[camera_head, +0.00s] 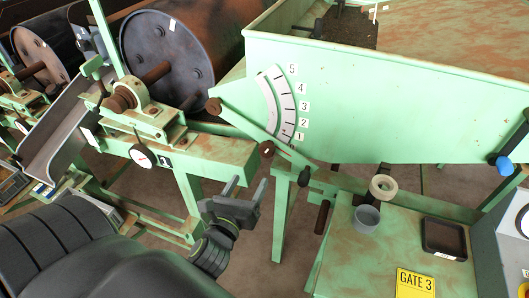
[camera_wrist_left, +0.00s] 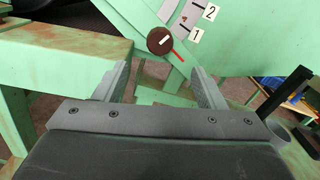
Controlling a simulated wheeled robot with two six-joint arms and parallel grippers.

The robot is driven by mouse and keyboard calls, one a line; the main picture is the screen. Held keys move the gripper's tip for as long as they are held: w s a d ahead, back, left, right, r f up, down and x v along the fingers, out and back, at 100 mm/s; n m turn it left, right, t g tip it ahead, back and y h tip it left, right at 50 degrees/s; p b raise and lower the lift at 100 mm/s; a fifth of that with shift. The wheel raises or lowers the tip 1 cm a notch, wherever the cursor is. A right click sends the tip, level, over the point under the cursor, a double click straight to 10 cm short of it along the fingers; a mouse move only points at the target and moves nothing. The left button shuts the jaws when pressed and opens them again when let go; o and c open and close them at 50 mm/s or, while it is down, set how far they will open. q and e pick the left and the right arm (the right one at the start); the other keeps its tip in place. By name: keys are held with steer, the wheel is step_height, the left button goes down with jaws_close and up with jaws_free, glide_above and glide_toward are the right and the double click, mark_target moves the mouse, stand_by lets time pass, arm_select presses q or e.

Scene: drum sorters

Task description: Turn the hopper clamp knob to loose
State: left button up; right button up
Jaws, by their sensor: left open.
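The hopper clamp knob (camera_head: 267,148) looks to be the small round brown knob at the low end of the green lever, below the 1 to 5 scale (camera_head: 284,100). In the left wrist view the knob (camera_wrist_left: 157,42) carries a short white mark, and a red line runs from its edge down to the right. My left gripper (camera_head: 246,183) is open and empty, below and in front of the knob. In the left wrist view its fingers (camera_wrist_left: 160,72) stand to either side of the knob's line, with the knob beyond the tips and apparently untouched. My right gripper is out of view.
A green frame beam with a dial gauge (camera_head: 143,156) lies left of my gripper. A green table at right holds a tape roll (camera_head: 383,187), a grey cup (camera_head: 366,218), a black tray (camera_head: 444,238) and a yellow GATE 3 sign (camera_head: 415,284). The green hopper (camera_head: 400,105) is above.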

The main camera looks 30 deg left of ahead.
mark_target(265, 152)
arm_select(q)
steer(key=x, duration=1.2)
steer(key=shift+w+a, duration=0.1)
steer(key=shift+w, duration=0.1)
steer(key=c, duration=1)
